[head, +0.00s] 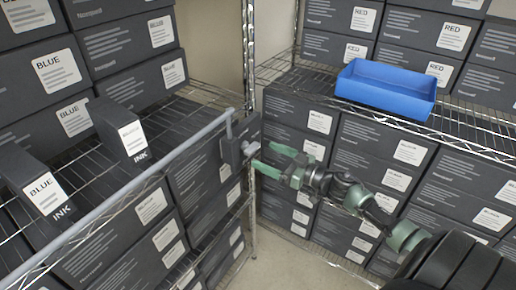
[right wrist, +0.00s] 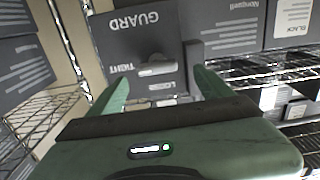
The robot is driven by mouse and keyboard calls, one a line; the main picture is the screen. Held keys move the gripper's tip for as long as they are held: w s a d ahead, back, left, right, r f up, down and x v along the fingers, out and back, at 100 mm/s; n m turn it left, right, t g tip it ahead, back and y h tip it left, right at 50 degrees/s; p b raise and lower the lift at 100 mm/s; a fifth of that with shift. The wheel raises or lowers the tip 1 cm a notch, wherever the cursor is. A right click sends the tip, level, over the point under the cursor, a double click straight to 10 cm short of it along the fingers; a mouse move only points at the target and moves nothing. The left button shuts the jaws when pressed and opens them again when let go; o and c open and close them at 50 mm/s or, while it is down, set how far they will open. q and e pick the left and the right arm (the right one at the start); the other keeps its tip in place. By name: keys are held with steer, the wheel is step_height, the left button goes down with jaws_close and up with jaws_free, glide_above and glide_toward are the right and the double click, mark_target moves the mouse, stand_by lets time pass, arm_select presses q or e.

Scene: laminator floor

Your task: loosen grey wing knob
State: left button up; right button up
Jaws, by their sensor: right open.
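The grey wing knob (right wrist: 158,70) shows in the right wrist view on a dark plate (right wrist: 138,45) marked GUARD, TIGHT and LOOSE. Its light wing looks roughly level in that picture. In the head view the knob (head: 251,148) sits on the plate's right side, at the end of a long grey guard bar (head: 140,165). My right gripper (head: 262,155) is open and faces the plate. In the wrist view its two green fingers (right wrist: 160,76) stand apart on either side of the knob. I cannot tell how much gap is left to it. My left gripper is out of view.
Wire shelves with dark boxes stand left and right. Two ink boxes (head: 120,130) (head: 38,185) stand behind the guard bar. A blue tray (head: 385,88) sits on the right shelf. A metal post (head: 249,60) rises by the plate. Some floor (head: 285,265) is clear below.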

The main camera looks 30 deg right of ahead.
mark_target(256, 150)
steer(key=x, duration=0.3)
steer(key=shift+w+d+f+p, duration=0.1)
steer(key=shift+w+d+p, duration=0.1)
steer(key=shift+w+p, duration=0.15)
steer(key=shift+w+a, duration=0.2)
steer(key=c, duration=1.4)
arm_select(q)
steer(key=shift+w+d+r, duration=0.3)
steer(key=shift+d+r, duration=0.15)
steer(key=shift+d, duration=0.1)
arm_select(e)
steer(key=shift+o, duration=0.2)
